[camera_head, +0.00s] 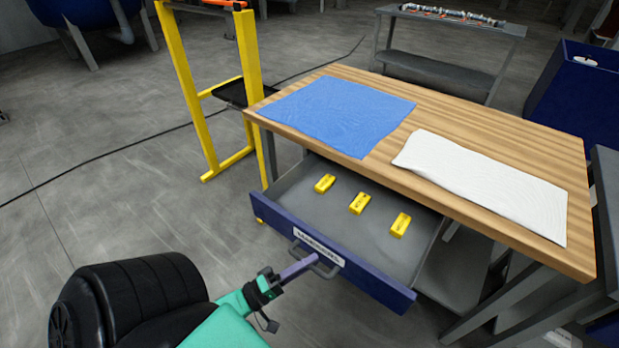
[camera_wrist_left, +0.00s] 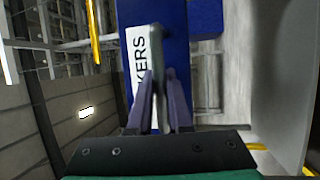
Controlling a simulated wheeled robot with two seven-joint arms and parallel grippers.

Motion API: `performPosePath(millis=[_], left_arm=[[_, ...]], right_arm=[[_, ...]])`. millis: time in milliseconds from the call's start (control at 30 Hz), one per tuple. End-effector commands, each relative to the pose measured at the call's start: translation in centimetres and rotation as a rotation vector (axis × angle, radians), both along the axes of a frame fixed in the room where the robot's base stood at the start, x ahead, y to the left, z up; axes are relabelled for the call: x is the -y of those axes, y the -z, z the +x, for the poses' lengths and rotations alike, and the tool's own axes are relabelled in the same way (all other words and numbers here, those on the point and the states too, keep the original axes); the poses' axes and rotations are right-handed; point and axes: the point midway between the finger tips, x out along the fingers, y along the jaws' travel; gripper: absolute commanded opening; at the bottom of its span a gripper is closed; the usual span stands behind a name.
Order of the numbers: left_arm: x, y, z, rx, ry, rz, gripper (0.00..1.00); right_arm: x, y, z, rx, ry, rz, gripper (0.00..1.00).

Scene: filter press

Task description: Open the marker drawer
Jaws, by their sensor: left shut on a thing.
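The marker drawer (camera_head: 283,220) has a blue front with a white label and stands pulled out from under the wooden workbench in the head view. Several yellow markers or blocks, one of them in the middle (camera_head: 360,203), lie on its grey floor. My left gripper (camera_head: 312,260) is shut on the drawer's grey bar handle (camera_head: 326,268). In the left wrist view the purple fingers (camera_wrist_left: 160,105) close around the handle (camera_wrist_left: 157,55), beside the label (camera_wrist_left: 140,60) that reads "KERS". My right gripper is in neither view.
The wooden bench top (camera_head: 455,120) holds a blue cloth (camera_head: 338,112) and a white cloth (camera_head: 485,180). A yellow frame stand (camera_head: 188,85) stands to the left of the bench. The grey floor (camera_head: 120,190) at the left is mostly clear, with a thin cable across it.

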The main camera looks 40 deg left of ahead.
Motion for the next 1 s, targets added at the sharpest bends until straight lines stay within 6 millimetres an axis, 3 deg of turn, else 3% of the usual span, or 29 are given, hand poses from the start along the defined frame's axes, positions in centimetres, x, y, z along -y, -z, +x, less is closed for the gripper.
performPosePath(millis=[100,133,167,667,767,1000], left_arm=[[-0.1,0.0,0.0,-0.002,-0.001,0.001,0.00],[-0.1,0.0,0.0,-0.002,-0.001,0.001,0.25],[-0.1,0.0,0.0,-0.002,-0.001,0.001,0.30],[-0.1,0.1,-0.3,-0.001,0.000,0.000,0.30],[-0.6,0.5,-1.6,-0.005,0.001,0.002,0.30],[-3.1,1.8,-8.0,-0.008,0.000,0.003,0.30]], right_arm=[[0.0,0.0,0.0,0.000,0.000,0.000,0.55],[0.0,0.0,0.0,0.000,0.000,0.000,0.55],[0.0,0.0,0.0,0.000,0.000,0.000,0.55],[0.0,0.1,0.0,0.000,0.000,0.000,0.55],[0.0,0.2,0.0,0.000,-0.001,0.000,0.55],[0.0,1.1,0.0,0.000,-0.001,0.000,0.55]])
